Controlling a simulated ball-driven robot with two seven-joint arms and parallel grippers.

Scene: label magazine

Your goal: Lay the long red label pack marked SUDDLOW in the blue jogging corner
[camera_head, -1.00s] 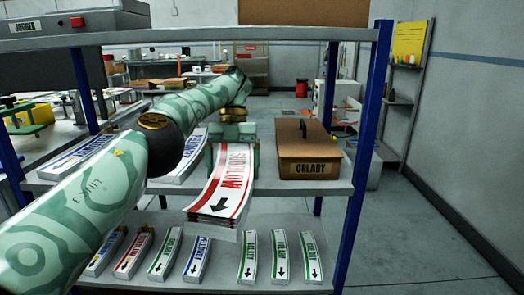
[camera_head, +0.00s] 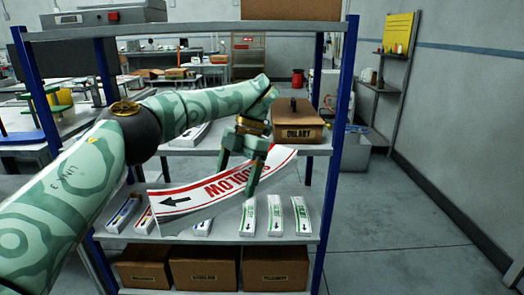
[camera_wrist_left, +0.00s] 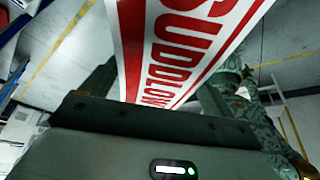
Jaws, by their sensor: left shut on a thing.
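My left gripper (camera_head: 240,170) is shut on the long pack marked SUDDLOW (camera_head: 187,194), white with red lettering, red edge lines and a black arrow. It holds the pack in the air in front of the rack, tilted, with the arrow end to the lower left and the other end to the upper right. The left wrist view shows the pack's lettered face (camera_wrist_left: 184,45) close up, rising from the jaws. I cannot make out the blue jogging corner in these frames. My right gripper is not in view.
A blue-post rack stands behind the pack. Its middle shelf holds a brown OBLABY box (camera_head: 299,133); several smaller packs, including a green-lettered one (camera_head: 275,215), lie lower. Brown cartons (camera_head: 275,269) sit at the bottom. Open floor (camera_head: 420,225) lies to the right.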

